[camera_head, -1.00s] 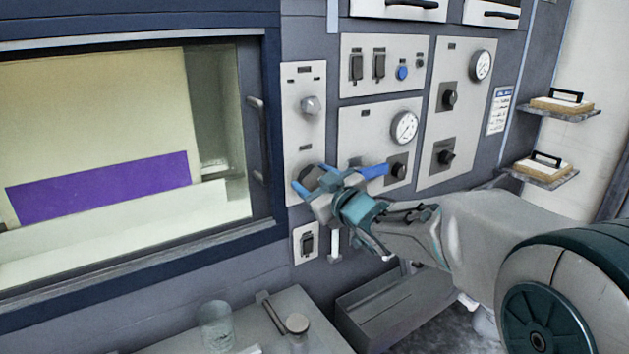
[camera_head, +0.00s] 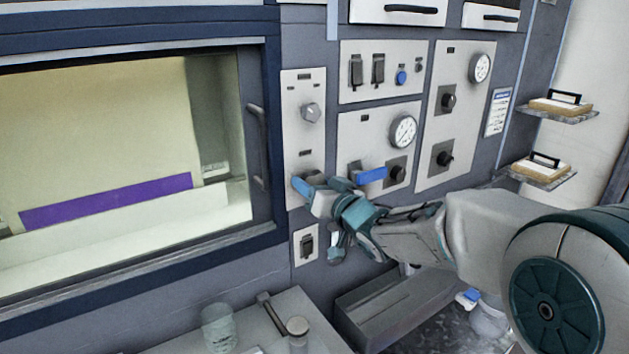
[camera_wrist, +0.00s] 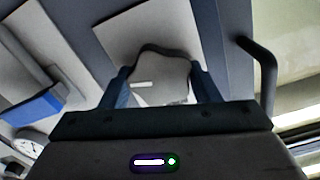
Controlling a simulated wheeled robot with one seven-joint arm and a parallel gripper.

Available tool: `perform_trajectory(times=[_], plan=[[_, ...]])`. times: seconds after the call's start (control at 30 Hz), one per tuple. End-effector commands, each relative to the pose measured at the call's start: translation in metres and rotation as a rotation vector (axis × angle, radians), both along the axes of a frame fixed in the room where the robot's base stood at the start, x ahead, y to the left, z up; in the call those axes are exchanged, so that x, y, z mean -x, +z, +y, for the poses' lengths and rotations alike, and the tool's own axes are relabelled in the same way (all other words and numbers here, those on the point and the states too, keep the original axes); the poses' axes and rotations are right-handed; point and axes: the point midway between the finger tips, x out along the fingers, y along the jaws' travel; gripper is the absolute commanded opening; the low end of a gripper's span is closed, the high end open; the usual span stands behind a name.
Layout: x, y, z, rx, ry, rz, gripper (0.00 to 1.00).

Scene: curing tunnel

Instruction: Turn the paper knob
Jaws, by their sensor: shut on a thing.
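A narrow light panel right of the window carries an upper grey knob (camera_head: 311,112) and a lower knob (camera_head: 311,176). Their labels are too small to read, so I cannot tell by name which is the paper knob. My gripper (camera_head: 318,184) is at the lower knob and partly hides it. In the wrist view, the lobed grey knob (camera_wrist: 160,72) with a white pointer mark sits between my two blue fingers, which are shut on its sides. Behind the window, a cream sheet (camera_head: 100,140) hangs with a purple band (camera_head: 110,202) along its lower part.
A blue handle (camera_head: 370,177) sticks out just right of my gripper. A vertical door handle (camera_head: 258,145) is to the left. Gauges, switches and other knobs fill the panels on the right. A glass (camera_head: 217,325) stands on the bench below.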

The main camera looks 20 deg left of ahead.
Motion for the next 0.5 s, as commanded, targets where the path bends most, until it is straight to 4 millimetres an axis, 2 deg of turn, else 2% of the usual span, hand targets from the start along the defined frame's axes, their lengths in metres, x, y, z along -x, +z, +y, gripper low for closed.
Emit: perform_trajectory(times=[0.5], plan=[[-0.0011, 0.0005, -0.0011, -0.277, -0.001, 0.326, 0.33]])
